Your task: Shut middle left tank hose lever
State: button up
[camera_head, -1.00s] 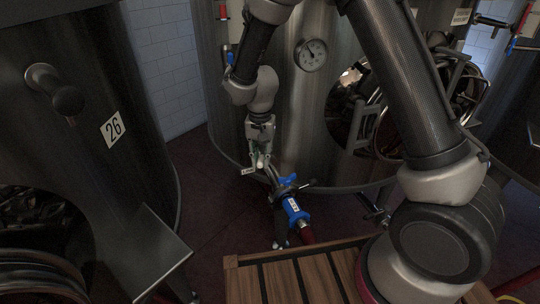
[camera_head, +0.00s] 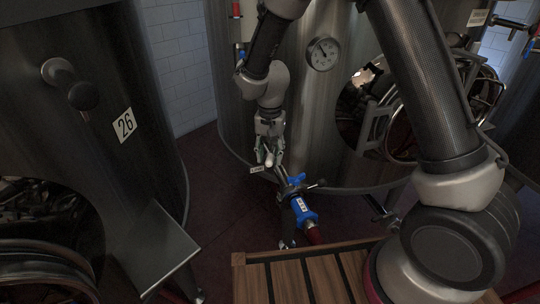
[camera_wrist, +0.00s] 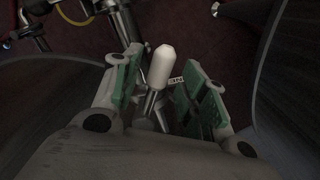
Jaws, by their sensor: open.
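The hose lever is a metal rod with a white, rounded grip (camera_wrist: 160,66); in the head view the grip (camera_head: 269,159) shows just at the fingertips. My gripper (camera_head: 268,156) points down at it, low in front of the middle tank (camera_head: 330,110). In the wrist view my gripper (camera_wrist: 158,85) is open, with its two green-padded fingers on either side of the white grip. I see a gap to each finger. The blue hose coupling (camera_head: 302,211) sits just below and right of the lever. A small white tag (camera_head: 257,170) hangs beside it.
A dark tank numbered 26 (camera_head: 124,124) stands at the left, with a metal plate (camera_head: 157,250) jutting out low. A slatted wooden platform (camera_head: 300,275) lies in front. A round gauge (camera_head: 323,54) and an open hatch (camera_head: 385,115) are on the middle tank.

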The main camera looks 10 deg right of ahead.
aim_at(270, 156)
notch_tip(270, 156, up, 11)
dwell(0.3)
jog(key=shift+c, duration=0.4)
jog(key=d+m, duration=0.2)
jog(key=s+d+f+m+y, duration=0.1)
jog(key=m, duration=0.1)
jog(key=s+d+m, duration=0.1)
jog(key=d, duration=0.1)
jog(key=shift+s+d+f+m+y, duration=0.15)
jog(key=shift+d+f+m+y, duration=0.05)
jog(key=shift+d+m+y, duration=0.2)
grip_shut()
jog(key=s+d+f+m+t+y, duration=0.15)
jog(key=d+m, duration=0.45)
jog(key=m, duration=0.6)
jog(key=shift+y, duration=0.45)
jog(key=x, duration=0.7)
jog(key=s+x, duration=0.1)
jog(key=x, duration=0.2)
jog(key=shift+a+f, duration=0.1)
jog(key=shift+f, duration=0.1)
jog(key=a, duration=0.1)
jog(key=w+a, duration=0.1)
jog(key=shift+a+r, duration=0.2)
jog(key=shift+a, duration=0.05)
jog(key=shift+w+a, duration=0.15)
jog(key=shift+a, duration=0.35)
